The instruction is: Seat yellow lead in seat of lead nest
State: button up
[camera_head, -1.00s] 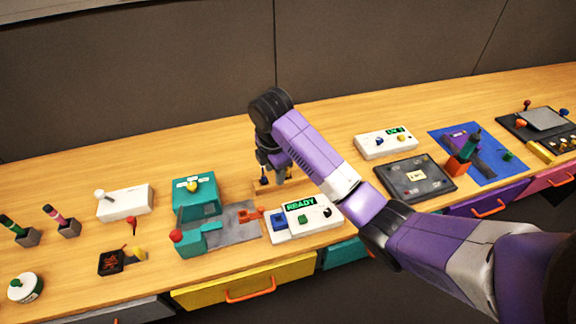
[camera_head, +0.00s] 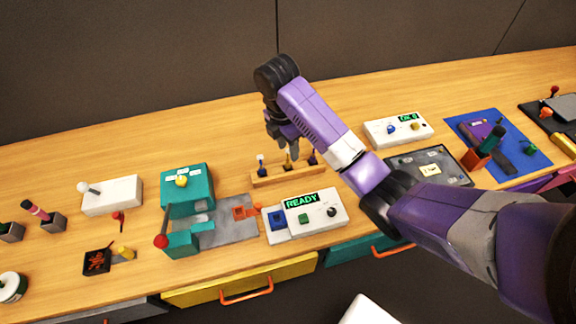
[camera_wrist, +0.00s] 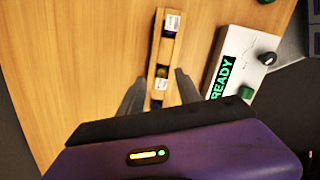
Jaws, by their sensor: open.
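A pale wooden strip (camera_head: 262,182) stands on the table behind the READY box and holds several small upright plugs; it looks like the lead nest. The yellow plug (camera_head: 288,161), taken as the yellow lead, is at its middle, with a white-topped plug (camera_head: 261,164) to the left and a dark purple one (camera_head: 312,158) to the right. My gripper (camera_head: 290,147) points down close above the strip's middle. In the wrist view its open fingers (camera_wrist: 159,82) stand on either side of the strip (camera_wrist: 153,53), with nothing visibly gripped. I cannot tell which seat is empty.
The white READY box (camera_head: 318,219) stands just in front of the strip. A teal device (camera_head: 187,190) is to the left, a second white box (camera_head: 398,131) and a dark panel (camera_head: 455,172) to the right. Bare table lies behind the strip.

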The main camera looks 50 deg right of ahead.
aim_at(289, 161)
jog(key=shift+f+b, duration=0.45)
jog(key=shift+f, duration=0.3)
jog(key=shift+s+d+f, duration=0.1)
jog(key=shift+s+f, duration=0.05)
jog(key=shift+f, duration=1.9)
grip_shut()
